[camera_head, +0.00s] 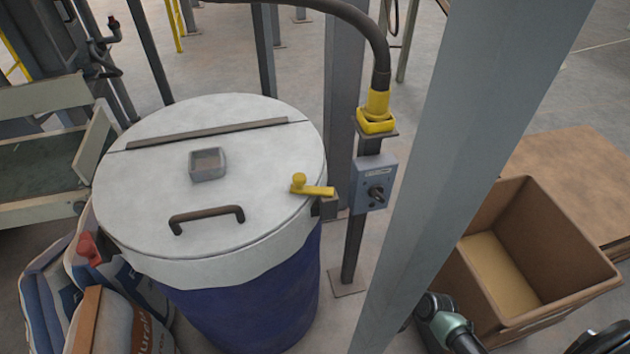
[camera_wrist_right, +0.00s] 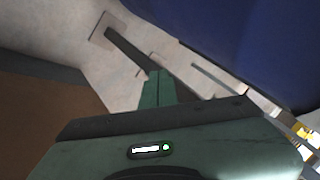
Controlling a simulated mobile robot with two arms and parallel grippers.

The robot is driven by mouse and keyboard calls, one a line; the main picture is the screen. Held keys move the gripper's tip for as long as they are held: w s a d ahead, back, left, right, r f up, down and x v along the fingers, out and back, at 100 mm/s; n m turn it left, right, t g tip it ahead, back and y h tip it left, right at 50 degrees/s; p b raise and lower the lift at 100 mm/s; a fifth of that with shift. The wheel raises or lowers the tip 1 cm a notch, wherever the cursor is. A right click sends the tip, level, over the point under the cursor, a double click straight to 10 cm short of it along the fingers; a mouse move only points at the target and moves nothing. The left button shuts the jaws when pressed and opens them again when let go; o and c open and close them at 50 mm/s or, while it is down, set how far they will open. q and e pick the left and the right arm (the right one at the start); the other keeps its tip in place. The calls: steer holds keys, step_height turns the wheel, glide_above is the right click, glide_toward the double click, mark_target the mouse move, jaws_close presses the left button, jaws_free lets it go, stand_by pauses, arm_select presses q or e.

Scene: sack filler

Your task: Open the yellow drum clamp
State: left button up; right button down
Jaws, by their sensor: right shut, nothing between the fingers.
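The yellow drum clamp (camera_head: 312,188) is a small lever with a round knob, at the right rim of the drum's pale lid (camera_head: 245,150). The lever lies flat over the lid edge beside a dark bracket. The drum (camera_head: 245,300) is blue below its pale top and also fills the upper right of the right wrist view (camera_wrist_right: 240,40). My right gripper (camera_wrist_right: 158,75) is shut and empty, pointing toward the floor beside the drum, not touching the clamp. In the head view my right arm shows at the lower right; the grey column may hide its gripper. My left gripper is out of view.
A grey control box (camera_head: 374,184) on a thin post stands right of the clamp, under a yellow hose fitting (camera_head: 376,110). A wide grey column (camera_head: 470,130) stands in front. An open cardboard box (camera_head: 550,255) is at right; filled sacks (camera_head: 120,320) lie at left.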

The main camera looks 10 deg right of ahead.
steer(key=w+a+r+m+t+y+b, duration=0.25)
steer(key=w+r, duration=0.55)
steer(key=r, duration=0.5)
arm_select(q)
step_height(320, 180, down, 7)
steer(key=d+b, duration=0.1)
steer(key=b, duration=0.2)
arm_select(e)
steer(key=a+r+t+y, duration=0.2)
steer(key=a+r+y, duration=0.1)
steer(key=r, duration=0.8)
steer(key=a+r+t+y, duration=0.1)
steer(key=a+r+y, duration=0.2)
steer(key=r, duration=0.8)
arm_select(q)
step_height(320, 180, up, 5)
steer(key=p, duration=0.4)
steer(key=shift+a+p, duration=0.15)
steer(key=shift+p, duration=0.15)
arm_select(e)
steer(key=w+a, duration=0.1)
steer(key=a, duration=0.1)
steer(key=w+a, duration=0.2)
steer(key=a, duration=0.1)
steer(key=w+a, duration=0.1)
steer(key=a, duration=0.2)
steer(key=shift+w+a+r, duration=0.15)
steer(key=shift+r, duration=0.1)
